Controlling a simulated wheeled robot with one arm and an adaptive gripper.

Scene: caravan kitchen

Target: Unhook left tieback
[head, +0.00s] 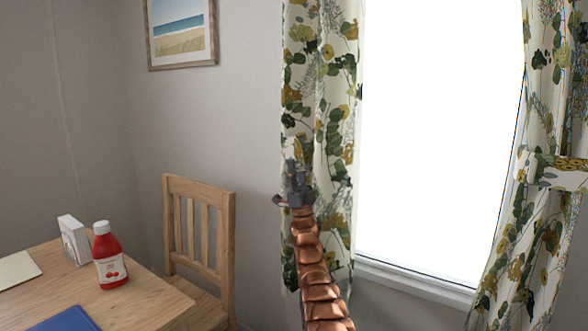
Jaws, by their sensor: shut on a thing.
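The left curtain (335,100) is white with green leaves and yellow flowers. It hangs nearly straight down along the left side of the window, with no band gathering it. My gripper (294,172), at the end of my copper-coloured arm, is raised in front of this curtain near its left edge. It is shut on what seems to be the left tieback (290,146), a strip in the same print. The strip blends into the curtain, so its outline and ends are hard to make out. The left tieback's wall hook cannot be made out.
The right curtain (521,222) is held aside by its own tieback (561,172). A wooden chair (200,228) stands left of my arm. The table (150,303) bears a red bottle (109,262), a napkin holder (74,240) and a blue book (70,320). A picture (182,30) hangs above.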

